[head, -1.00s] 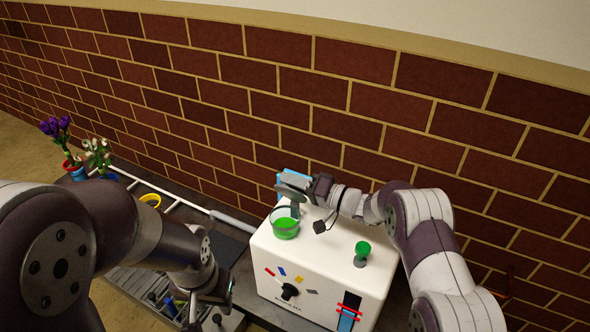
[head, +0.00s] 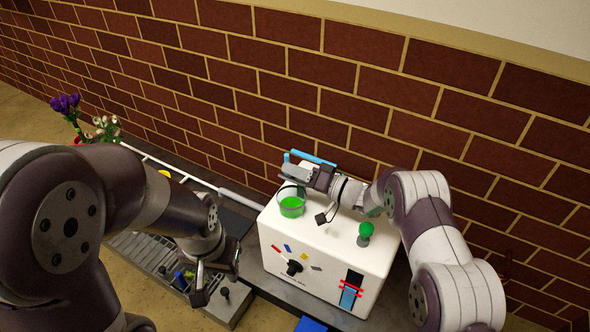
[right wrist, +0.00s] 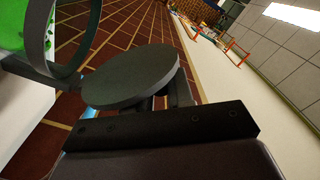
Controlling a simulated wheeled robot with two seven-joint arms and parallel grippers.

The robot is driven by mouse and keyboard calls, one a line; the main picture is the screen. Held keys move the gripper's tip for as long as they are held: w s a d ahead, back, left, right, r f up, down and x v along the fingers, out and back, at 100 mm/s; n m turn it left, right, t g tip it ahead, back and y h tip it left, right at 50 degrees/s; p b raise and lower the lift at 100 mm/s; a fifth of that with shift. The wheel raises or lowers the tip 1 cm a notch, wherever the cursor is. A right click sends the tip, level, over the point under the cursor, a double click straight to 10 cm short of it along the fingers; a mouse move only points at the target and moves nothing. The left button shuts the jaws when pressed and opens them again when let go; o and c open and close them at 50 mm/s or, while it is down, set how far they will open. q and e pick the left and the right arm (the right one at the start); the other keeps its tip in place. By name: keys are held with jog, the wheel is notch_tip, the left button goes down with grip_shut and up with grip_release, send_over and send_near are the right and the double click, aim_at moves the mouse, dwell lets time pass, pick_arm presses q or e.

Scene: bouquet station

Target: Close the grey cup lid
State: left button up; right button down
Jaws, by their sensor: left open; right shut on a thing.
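The cup (head: 291,206) is clear-walled with green contents and stands on the white machine's top, near its left back corner. Its rim and green contents also show in the right wrist view (right wrist: 12,28). The grey lid (right wrist: 132,77) is a flat dark disc beside the cup's rim, at my right fingers; it stands open, off the cup's mouth. My right gripper (head: 300,177) is shut on the lid, just behind and above the cup; its fingertips are partly hidden by the disc. My left gripper (head: 219,275) is open and empty, low at the machine's left.
The white machine (head: 320,262) has a dark knob (head: 293,268) in front and a green knob (head: 365,232) on top. A blue bar (head: 314,158) is behind it. Purple flowers (head: 66,104) stand far left. A grey slotted tray (head: 150,257) lies beneath my left arm.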

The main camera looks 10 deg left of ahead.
jog(key=c, duration=1)
grip_release()
jog(key=shift+c, duration=0.2)
jog(key=shift+d, duration=0.25)
jog(key=p+v, duration=0.4)
jog(key=v, duration=0.8)
jog(key=shift+p, duration=0.35)
jog(key=shift+s+d, duration=0.1)
